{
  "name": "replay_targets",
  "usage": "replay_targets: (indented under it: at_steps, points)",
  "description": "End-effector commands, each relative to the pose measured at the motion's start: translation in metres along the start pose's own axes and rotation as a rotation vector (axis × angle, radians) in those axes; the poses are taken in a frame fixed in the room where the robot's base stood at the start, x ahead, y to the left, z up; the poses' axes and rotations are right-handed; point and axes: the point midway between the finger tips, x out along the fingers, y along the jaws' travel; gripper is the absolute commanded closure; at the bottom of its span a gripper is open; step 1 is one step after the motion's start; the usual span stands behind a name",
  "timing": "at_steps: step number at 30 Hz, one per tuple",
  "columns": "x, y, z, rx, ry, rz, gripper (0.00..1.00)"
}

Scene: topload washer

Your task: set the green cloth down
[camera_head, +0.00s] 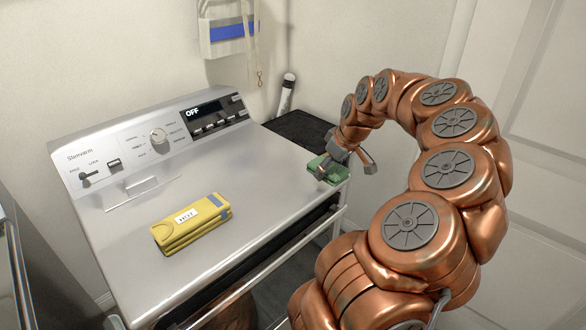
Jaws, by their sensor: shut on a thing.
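The green cloth (333,173) is at the right end of the washer, near the top's right edge. My gripper (328,166) is shut on it from above. Part of the cloth is hidden by the fingers. I cannot tell whether the cloth touches a surface or hangs just above it. My copper-coloured arm arches over from the right.
A dark mat (298,129) and a white bottle (287,92) are at the back right corner.

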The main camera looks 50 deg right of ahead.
Motion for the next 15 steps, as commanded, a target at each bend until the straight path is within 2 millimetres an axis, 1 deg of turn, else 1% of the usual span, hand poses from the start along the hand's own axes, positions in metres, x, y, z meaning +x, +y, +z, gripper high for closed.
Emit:
replay_targets:
  at_steps: [1, 9, 12, 15]
  points:
    - [0.003, -0.004, -0.011, -0.003, -0.003, -0.002, 0.68]
    - [0.029, -0.021, -0.061, -0.003, -0.003, -0.001, 0.68]
    - [0.038, -0.027, -0.077, -0.002, -0.003, -0.001, 0.68]
    - [0.044, -0.03, -0.088, -0.001, -0.001, 0.0, 0.68]
